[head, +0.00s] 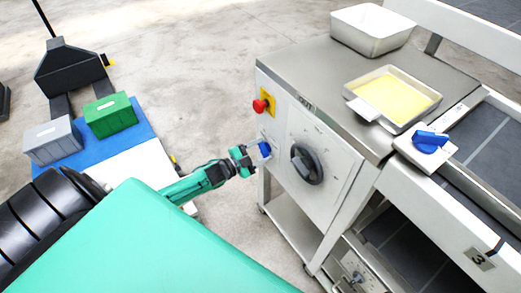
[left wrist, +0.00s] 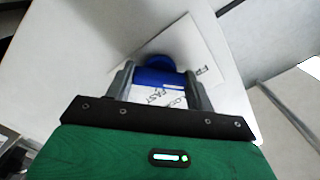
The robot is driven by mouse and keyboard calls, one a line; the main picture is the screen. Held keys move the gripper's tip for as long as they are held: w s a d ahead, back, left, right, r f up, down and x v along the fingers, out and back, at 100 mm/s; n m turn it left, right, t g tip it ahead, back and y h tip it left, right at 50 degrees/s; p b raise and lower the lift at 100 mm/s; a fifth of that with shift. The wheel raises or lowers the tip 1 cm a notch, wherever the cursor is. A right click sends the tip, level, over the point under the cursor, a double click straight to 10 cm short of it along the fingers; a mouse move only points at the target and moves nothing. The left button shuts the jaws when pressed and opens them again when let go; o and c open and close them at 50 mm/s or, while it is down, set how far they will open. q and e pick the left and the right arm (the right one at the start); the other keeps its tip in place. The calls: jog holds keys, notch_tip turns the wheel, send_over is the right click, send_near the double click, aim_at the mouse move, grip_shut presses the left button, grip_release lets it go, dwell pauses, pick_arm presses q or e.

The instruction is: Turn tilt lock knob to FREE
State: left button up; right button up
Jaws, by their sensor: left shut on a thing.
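A blue knob (head: 265,149) sits on the front panel of the steel machine, left of a big round dark dial. In the left wrist view the blue knob (left wrist: 158,76) stands on a white label plate (left wrist: 187,47). Partly hidden lettering shows: "FR" at the right, and "FAST" and what looks like "LOC" below the knob. A short white mark shows on the knob's near side. My left gripper (head: 257,153) reaches the panel from the left; in the left wrist view its fingers (left wrist: 158,85) are shut on the knob, one on each side.
A red stop button (head: 261,106) on a yellow plate is just above the knob. The dark dial (head: 306,164) is to the right. Another blue knob (head: 431,141) is on the conveyor side. A tray of yellow dough (head: 362,108) lies on top.

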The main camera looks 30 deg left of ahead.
pick_arm(q)
jog(key=shift+f, duration=0.1)
jog(key=shift+n, duration=0.3)
jog(key=o, duration=1)
jog(key=shift+s+a, duration=0.1)
jog(key=shift+s, duration=0.05)
jog(key=v, duration=1.3)
jog(key=shift+s+a, duration=0.15)
jog(key=shift+s, duration=0.1)
